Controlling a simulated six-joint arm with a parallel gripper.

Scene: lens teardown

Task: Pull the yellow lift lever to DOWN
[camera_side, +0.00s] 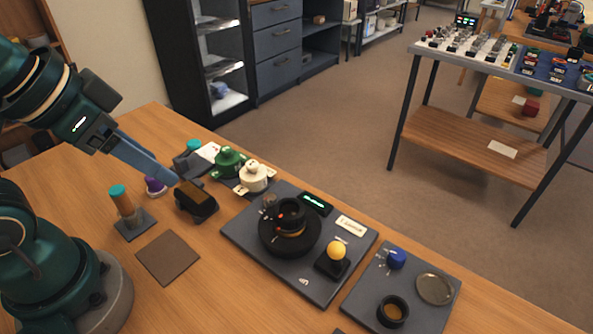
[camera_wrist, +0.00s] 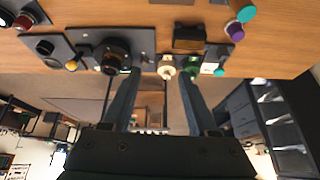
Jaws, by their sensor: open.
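The yellow lift lever (camera_side: 337,251) has a round yellow knob on a dark block, at the right part of a grey panel (camera_side: 315,286). It also shows small at the left of the wrist view (camera_wrist: 71,65). I cannot read its position marks. My gripper (camera_side: 174,181) is above the table's back-left part, well to the left of the lever and not touching it. In the wrist view its two blue fingers stand apart with nothing held between the tips (camera_wrist: 159,70).
A black round lens mount (camera_side: 290,232) stands beside the lever on the panel. A second panel (camera_side: 365,298) with a blue knob (camera_side: 397,258) lies to the right. A dark block (camera_side: 196,203), a white knob (camera_side: 254,177) and a green knob (camera_side: 229,160) stand near my gripper.

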